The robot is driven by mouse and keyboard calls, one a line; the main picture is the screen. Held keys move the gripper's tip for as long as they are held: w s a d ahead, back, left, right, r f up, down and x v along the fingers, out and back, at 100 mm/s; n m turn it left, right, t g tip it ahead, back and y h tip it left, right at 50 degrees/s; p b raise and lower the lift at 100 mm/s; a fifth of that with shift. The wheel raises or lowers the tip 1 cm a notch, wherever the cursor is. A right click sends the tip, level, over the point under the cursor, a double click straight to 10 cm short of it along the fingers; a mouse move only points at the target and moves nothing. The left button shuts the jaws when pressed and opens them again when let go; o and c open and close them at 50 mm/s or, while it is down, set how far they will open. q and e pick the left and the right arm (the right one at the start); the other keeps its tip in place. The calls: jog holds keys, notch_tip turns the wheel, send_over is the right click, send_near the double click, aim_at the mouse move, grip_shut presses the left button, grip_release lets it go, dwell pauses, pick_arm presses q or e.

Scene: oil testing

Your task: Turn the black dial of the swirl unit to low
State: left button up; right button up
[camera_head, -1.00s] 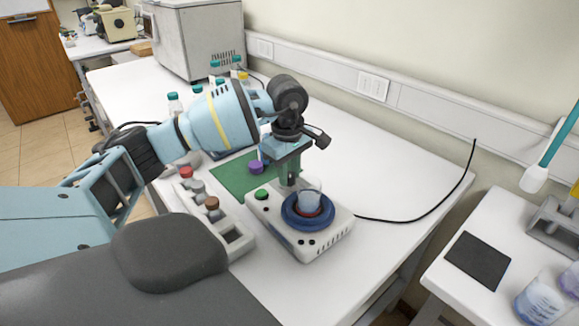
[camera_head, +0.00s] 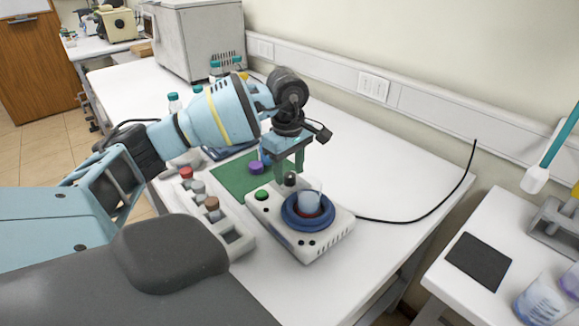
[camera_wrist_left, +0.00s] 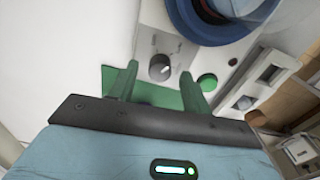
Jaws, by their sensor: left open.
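The swirl unit (camera_head: 318,247) is a white box on the bench with a blue round platform (camera_head: 290,217) holding a small beaker (camera_head: 309,203) of clear and reddish contents. Its black dial (camera_head: 290,180) is on top near the far corner, close to a green button (camera_head: 262,195). My left gripper (camera_head: 288,170) points down with its green fingers apart, just above the dial. In the left wrist view, the dial (camera_wrist_left: 160,68) with a pale pointer mark shows between the fingertips of the gripper (camera_wrist_left: 160,72), apparently untouched. My right gripper is out of view.
A white rack (camera_head: 240,245) with capped bottles stands left of the unit. A green mat (camera_head: 232,178) and a purple-capped vial (camera_head: 256,167) lie behind it. A black cable (camera_head: 400,221) runs right across otherwise clear bench.

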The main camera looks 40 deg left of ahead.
aim_at(289, 175)
pick_arm(q)
notch_tip(289, 175, up, 6)
jog(key=shift+s+r, duration=0.15)
jog(key=shift+r, duration=0.1)
dwell(0.6)
